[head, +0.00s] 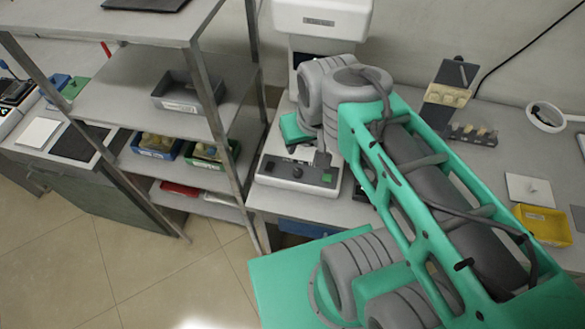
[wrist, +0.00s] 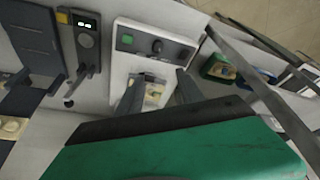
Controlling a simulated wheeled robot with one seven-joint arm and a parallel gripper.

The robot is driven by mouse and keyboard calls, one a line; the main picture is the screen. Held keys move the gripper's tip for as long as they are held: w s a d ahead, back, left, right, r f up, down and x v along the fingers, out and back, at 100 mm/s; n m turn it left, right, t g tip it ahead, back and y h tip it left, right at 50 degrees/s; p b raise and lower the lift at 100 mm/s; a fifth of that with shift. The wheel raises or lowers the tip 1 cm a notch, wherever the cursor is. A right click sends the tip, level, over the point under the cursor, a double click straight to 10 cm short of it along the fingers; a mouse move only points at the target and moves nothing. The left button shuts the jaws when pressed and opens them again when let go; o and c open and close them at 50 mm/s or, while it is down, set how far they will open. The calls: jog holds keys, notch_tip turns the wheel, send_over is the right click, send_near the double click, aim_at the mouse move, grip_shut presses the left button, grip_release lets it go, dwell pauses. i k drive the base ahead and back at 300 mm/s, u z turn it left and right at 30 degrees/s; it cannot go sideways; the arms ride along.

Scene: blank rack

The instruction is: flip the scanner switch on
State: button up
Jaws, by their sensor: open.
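The scanner seems to be the white bench machine (head: 300,20) under my arm. Its dark front panel (head: 285,171) carries round knobs and a green piece (head: 327,178) at the right end; I cannot tell which is the switch. In the wrist view the panel (wrist: 174,48) shows a green piece (wrist: 127,39) and a black knob (wrist: 157,45). My gripper (wrist: 158,92) is open, its two fingers apart over the machine's white base, short of the panel in that view. A beige item (wrist: 153,94) shows between the fingers. My arm hides much of the machine in the head view.
A grey shelf rack (head: 195,75) with bins stands close on the left. A small control box with round buttons (wrist: 87,45) is beside the machine in the wrist view. A yellow bin (head: 543,226) and a white card (head: 528,188) lie on the bench at right.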

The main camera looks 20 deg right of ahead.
aim_at(269, 167)
jog(key=u, duration=2.2)
jog(key=k, duration=0.4)
jog(key=u, duration=0.1)
